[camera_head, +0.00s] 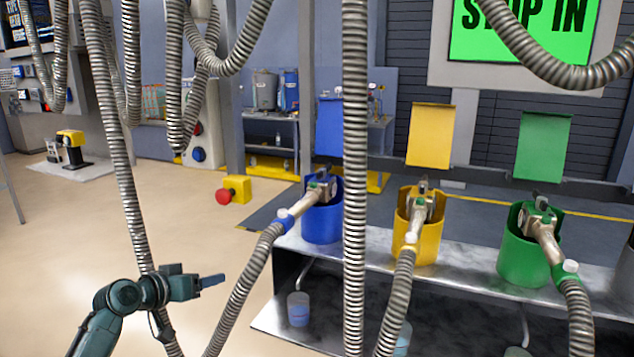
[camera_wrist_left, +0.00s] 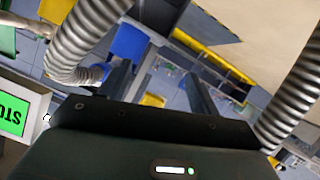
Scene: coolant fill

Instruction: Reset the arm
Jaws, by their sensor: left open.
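My left arm comes in at the lower left of the head view. Its gripper (camera_head: 212,281) points right, is open and holds nothing. It is in the air left of the blue holder (camera_head: 322,222), near a hanging grey hose. In the left wrist view the two fingers (camera_wrist_left: 160,88) stand apart with nothing between them. My right gripper does not show in either view.
Ribbed hoses (camera_head: 354,180) hang across the view, some close to my left arm. A metal bench (camera_head: 470,284) carries blue, yellow (camera_head: 428,240) and green (camera_head: 522,262) holders with nozzles. A red button on a yellow box (camera_head: 236,189) is behind.

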